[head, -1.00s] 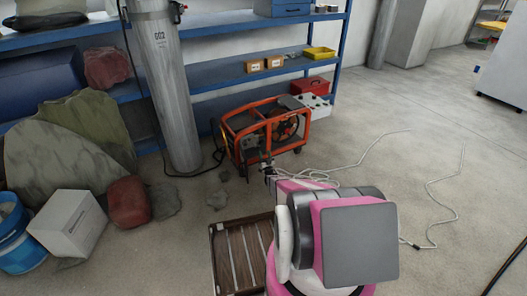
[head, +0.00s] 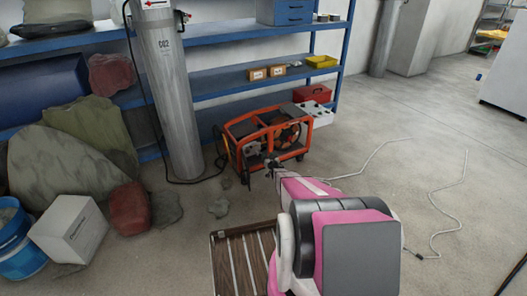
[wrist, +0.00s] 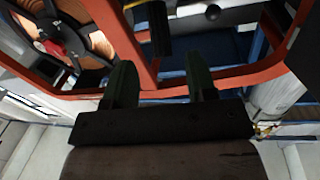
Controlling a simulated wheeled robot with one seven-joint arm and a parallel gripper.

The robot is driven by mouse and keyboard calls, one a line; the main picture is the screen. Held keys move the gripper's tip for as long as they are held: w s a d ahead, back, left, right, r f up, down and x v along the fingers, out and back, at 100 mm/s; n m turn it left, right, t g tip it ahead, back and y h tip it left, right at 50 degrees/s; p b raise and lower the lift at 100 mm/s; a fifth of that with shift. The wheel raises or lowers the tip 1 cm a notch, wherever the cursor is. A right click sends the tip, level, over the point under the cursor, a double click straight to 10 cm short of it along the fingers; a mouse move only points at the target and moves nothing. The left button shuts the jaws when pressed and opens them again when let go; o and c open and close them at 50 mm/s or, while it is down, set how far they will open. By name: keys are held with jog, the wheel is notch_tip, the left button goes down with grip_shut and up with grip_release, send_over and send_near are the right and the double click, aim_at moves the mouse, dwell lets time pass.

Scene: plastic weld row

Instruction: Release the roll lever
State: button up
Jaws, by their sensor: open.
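An orange-framed machine with a reel inside (head: 237,127) stands on the floor before the blue shelves. Its orange frame (wrist: 148,74) and copper-coloured reel (wrist: 88,50) fill much of the wrist view. My gripper (wrist: 160,72) is open, its two dark fingers apart at the frame with nothing clamped between them. A dark upright piece with a yellowish band (wrist: 158,30) shows just beyond the gap between the fingers; it may be the roll lever, but I cannot be sure. In the head view my gripper (head: 272,164) is small at the machine's front, partly hidden by my pink arm.
A grey CO2 cylinder (head: 171,100) stands left of the machine. Rocks, a white box (head: 68,229) and a blue bucket (head: 18,240) crowd the left. A pale cable (head: 437,205) runs across the otherwise clear right floor.

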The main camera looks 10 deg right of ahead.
aim_at(264, 149)
jog(key=w, duration=0.7)
jog(key=shift+w+a, duration=0.2)
jog(key=shift+a, duration=0.2)
grip_shut()
